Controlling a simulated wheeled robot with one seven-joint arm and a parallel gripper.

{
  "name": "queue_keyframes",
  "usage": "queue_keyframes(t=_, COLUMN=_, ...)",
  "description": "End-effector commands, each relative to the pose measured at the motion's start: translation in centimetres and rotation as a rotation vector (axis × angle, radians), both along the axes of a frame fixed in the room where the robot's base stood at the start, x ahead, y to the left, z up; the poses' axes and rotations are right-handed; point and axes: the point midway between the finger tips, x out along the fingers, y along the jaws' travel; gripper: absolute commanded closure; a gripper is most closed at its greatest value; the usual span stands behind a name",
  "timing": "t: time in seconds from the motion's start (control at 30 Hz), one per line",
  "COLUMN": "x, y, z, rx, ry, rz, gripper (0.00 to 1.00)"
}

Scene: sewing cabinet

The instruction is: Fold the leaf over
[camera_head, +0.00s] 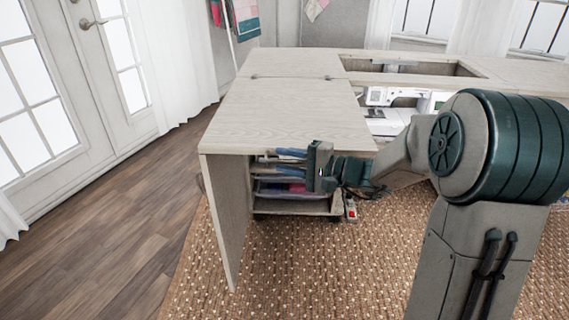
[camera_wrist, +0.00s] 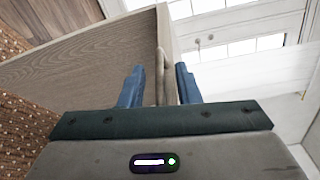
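The leaf (camera_head: 300,112) of the pale wood sewing cabinet lies flat, hinged to the cabinet top (camera_head: 285,62) along its far edge. A side panel (camera_head: 227,215) stands upright below the leaf's left edge. My gripper (camera_head: 278,159) is at the leaf's front edge, its blue fingers pointing left. In the wrist view my gripper (camera_wrist: 160,82) is open, with a finger on each side of a slim pale bar like a handle (camera_wrist: 161,75). Gaps show on both sides of the bar near the fingertips. A wood-grain panel (camera_wrist: 85,72) fills the left of that view.
A white sewing machine (camera_head: 395,100) sits in the cabinet to the right of the leaf. Shelves with coloured items (camera_head: 285,187) are under it. A patterned rug (camera_head: 300,265) covers the floor in front. Wood floor (camera_head: 125,235) to the left is clear up to the glazed doors (camera_head: 85,70).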

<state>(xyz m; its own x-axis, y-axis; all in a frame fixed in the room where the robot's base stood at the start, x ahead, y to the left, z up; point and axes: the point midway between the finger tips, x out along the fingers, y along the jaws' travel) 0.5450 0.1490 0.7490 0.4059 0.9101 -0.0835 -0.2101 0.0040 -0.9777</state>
Motion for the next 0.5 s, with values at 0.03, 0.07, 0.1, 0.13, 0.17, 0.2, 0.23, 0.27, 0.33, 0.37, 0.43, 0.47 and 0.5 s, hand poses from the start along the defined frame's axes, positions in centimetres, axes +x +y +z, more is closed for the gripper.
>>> queue_keyframes(t=0.03, x=0.11, y=0.3, z=-0.08, rx=0.0, ry=0.0, rz=0.001, gripper=0.7)
queue_keyframes(t=0.07, x=0.15, y=0.4, z=-0.08, rx=0.001, ry=0.001, rz=0.001, gripper=0.7)
queue_keyframes(t=0.1, x=0.19, y=0.49, z=-0.08, rx=0.001, ry=0.001, rz=0.001, gripper=0.7)
queue_keyframes(t=0.13, x=0.21, y=0.54, z=-0.07, rx=0.0, ry=0.001, rz=0.0, gripper=0.7)
queue_keyframes(t=0.17, x=0.23, y=0.56, z=-0.07, rx=0.0, ry=0.001, rz=0.0, gripper=0.7)
queue_keyframes(t=0.2, x=0.23, y=0.57, z=-0.07, rx=0.0, ry=0.001, rz=0.0, gripper=0.7)
queue_keyframes(t=0.23, x=0.23, y=0.57, z=-0.06, rx=0.0, ry=0.001, rz=0.0, gripper=0.7)
queue_keyframes(t=0.27, x=0.23, y=0.56, z=-0.06, rx=0.0, ry=0.001, rz=0.0, gripper=0.7)
queue_keyframes(t=0.33, x=0.22, y=0.55, z=-0.06, rx=0.0, ry=0.001, rz=0.0, gripper=0.7)
queue_keyframes(t=0.37, x=0.21, y=0.56, z=-0.05, rx=0.0, ry=0.001, rz=0.0, gripper=0.7)
queue_keyframes(t=0.43, x=0.21, y=0.56, z=-0.05, rx=0.001, ry=0.001, rz=0.001, gripper=0.9)
queue_keyframes(t=0.47, x=0.21, y=0.56, z=-0.05, rx=0.001, ry=0.001, rz=0.001, gripper=0.98)
queue_keyframes(t=0.5, x=0.21, y=0.56, z=-0.05, rx=0.001, ry=0.001, rz=0.001, gripper=1.0)
